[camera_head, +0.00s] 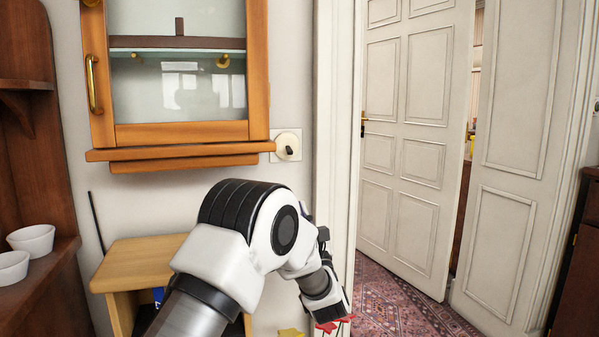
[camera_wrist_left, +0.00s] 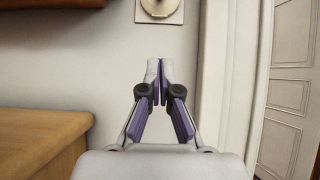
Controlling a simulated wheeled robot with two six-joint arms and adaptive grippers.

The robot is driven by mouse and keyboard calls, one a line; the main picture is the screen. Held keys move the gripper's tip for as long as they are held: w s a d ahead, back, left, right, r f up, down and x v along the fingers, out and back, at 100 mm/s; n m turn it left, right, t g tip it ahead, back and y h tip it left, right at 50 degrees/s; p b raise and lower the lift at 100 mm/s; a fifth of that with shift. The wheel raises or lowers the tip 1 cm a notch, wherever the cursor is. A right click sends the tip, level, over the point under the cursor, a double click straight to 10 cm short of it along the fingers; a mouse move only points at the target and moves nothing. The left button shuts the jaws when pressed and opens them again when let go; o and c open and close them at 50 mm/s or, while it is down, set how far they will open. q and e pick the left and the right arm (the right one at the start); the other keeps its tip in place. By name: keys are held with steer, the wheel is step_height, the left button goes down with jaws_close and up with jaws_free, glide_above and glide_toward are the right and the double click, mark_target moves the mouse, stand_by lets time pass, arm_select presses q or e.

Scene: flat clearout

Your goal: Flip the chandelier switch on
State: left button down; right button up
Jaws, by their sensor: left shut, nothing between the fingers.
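The chandelier switch (camera_head: 287,147) is a round cream plate with a dark knob, on a square backing on the wall just right of the wooden wall cabinet. It also shows at the top edge of the left wrist view (camera_wrist_left: 160,7), partly cut off. My left gripper (camera_wrist_left: 160,65) is shut and empty, its fingertips below the switch in that view and apart from it. In the head view my left arm reaches in from below, and its gripper fingers are largely hidden behind the wrist. My right gripper is not in view.
A wooden wall cabinet (camera_head: 182,132) with glass hangs left of the switch. A small wooden table (camera_head: 140,262) stands below it. A white door frame (camera_head: 333,120) and a partly open white door (camera_head: 410,140) are to the right. Shelves with white bowls (camera_head: 32,240) stand left.

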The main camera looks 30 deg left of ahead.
mark_target(289, 150)
arm_select(q)
steer(key=x, duration=1)
steer(key=shift+r+p, duration=0.3)
steer(key=shift+p, duration=0.05)
steer(key=r, duration=0.1)
steer(key=s+d+r, duration=0.1)
steer(key=r, duration=0.1)
steer(key=shift+d+r, duration=0.1)
steer(key=shift+d, duration=0.05)
